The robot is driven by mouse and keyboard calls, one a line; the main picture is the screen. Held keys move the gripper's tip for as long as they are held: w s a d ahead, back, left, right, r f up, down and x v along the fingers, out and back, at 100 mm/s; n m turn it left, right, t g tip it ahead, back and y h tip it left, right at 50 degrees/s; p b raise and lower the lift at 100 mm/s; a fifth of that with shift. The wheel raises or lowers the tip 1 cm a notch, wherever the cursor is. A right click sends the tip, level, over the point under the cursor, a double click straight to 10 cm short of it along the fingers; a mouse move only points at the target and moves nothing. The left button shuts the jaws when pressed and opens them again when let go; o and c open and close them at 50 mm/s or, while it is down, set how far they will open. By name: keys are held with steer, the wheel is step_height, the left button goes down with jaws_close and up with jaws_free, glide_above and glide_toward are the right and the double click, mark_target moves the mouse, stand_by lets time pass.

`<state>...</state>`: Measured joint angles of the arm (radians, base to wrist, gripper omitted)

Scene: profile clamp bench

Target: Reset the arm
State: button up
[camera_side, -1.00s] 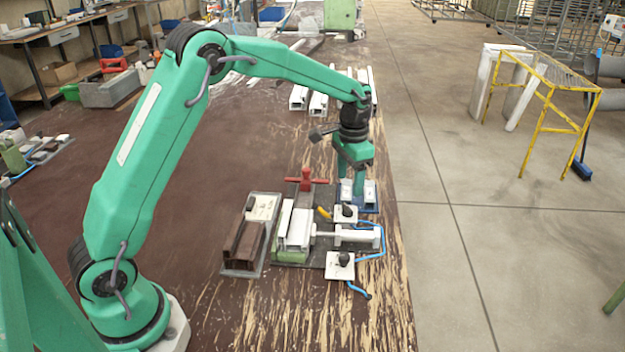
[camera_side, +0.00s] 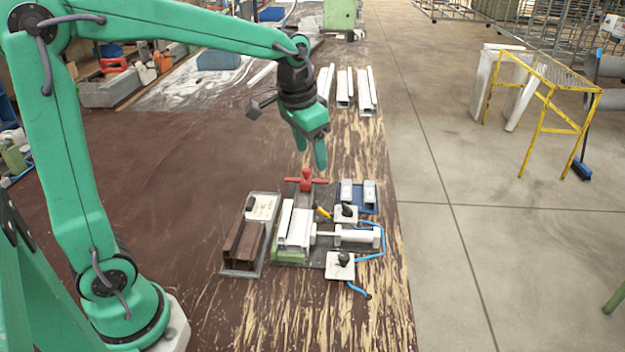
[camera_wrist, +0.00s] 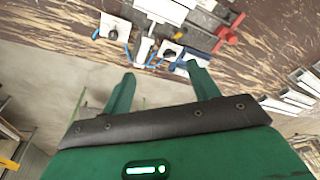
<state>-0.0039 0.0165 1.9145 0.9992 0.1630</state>
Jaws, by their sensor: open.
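My gripper (camera_side: 310,155) is green, open and empty. In the side view it hangs in the air above and behind the clamp fixture, over the red handle (camera_side: 306,180). In the wrist view my gripper (camera_wrist: 162,80) shows two spread green fingers with nothing between them. The fixture holds a white profile (camera_side: 296,226) next to the white clamp cylinder (camera_side: 356,235). A blue tray (camera_side: 370,207) with two small white pieces (camera_side: 358,191) sits behind the cylinder; the tray also shows in the wrist view (camera_wrist: 196,58).
A brown profile (camera_side: 243,245) lies on a grey plate left of the fixture. Several white profiles (camera_side: 345,86) lie farther back on the bench. Blue hoses (camera_side: 372,254) run by the fixture. A yellow stand (camera_side: 545,100) is on the floor at right. The bench's left middle is clear.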

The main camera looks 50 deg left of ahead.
steer(key=s+n+t, duration=0.1)
steer(key=s+t, duration=0.2)
steer(key=s, duration=1.5)
steer(key=shift+r+n, duration=0.4)
steer(key=shift+r, duration=0.05)
